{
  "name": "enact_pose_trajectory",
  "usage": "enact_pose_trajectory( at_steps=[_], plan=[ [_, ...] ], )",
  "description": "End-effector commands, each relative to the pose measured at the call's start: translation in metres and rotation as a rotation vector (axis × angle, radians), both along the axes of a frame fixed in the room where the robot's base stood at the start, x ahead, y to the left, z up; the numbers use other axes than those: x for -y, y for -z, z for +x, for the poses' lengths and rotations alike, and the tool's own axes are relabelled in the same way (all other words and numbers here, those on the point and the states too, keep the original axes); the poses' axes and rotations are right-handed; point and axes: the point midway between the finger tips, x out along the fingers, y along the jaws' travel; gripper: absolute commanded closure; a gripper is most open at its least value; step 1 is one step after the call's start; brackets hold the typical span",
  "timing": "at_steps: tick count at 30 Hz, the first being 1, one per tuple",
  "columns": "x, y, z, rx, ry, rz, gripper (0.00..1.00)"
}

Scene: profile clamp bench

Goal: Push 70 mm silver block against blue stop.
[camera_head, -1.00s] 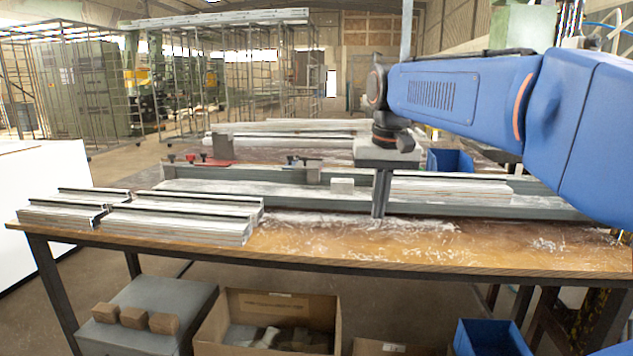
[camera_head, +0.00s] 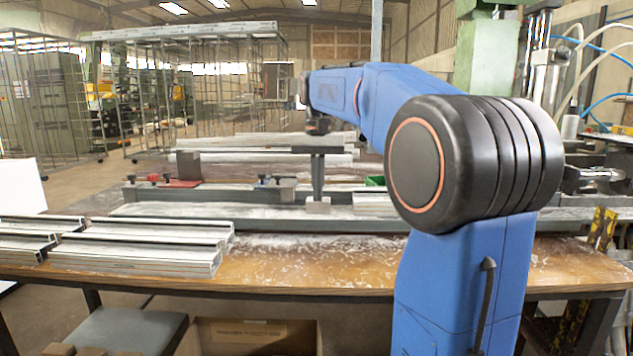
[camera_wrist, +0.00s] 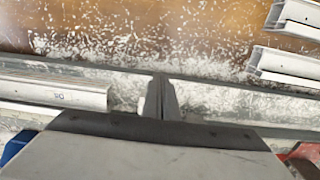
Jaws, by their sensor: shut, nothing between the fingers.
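A small silver block (camera_head: 318,205) sits on the long grey rail bed (camera_head: 240,213), right of the blue stop (camera_head: 266,181). A clear gap lies between the block and the stop. My gripper (camera_head: 318,194) is shut and empty, with its fingers pointing down at the block. The lower finger ends are hidden by the block in the head view, so I cannot tell if they touch it. In the wrist view the shut fingers (camera_wrist: 162,98) reach down into the rail channel. The block cannot be told clearly there.
A red clamp (camera_head: 183,183) stands further left on the rail. Silver profiles (camera_head: 150,247) lie on the bench's front left. Another profile (camera_wrist: 55,90) lies in the channel, left in the wrist view. The front middle of the wooden bench (camera_head: 310,262) holds only shavings.

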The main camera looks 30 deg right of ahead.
Motion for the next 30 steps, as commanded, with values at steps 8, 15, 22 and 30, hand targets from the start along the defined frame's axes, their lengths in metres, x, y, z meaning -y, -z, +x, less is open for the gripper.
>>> enact_pose_trajectory(
  at_steps=[8, 15, 22, 30],
  plan=[
    [0.0, 0.041, 0.0, -0.002, -0.001, 0.0, 1.0],
    [0.006, 0.057, 0.009, 0.0, 0.0, 0.0, 1.0],
    [0.017, 0.057, 0.026, 0.0, 0.0, 0.0, 1.0],
    [0.022, 0.056, 0.033, 0.001, -0.001, -0.001, 1.0]
  ],
)
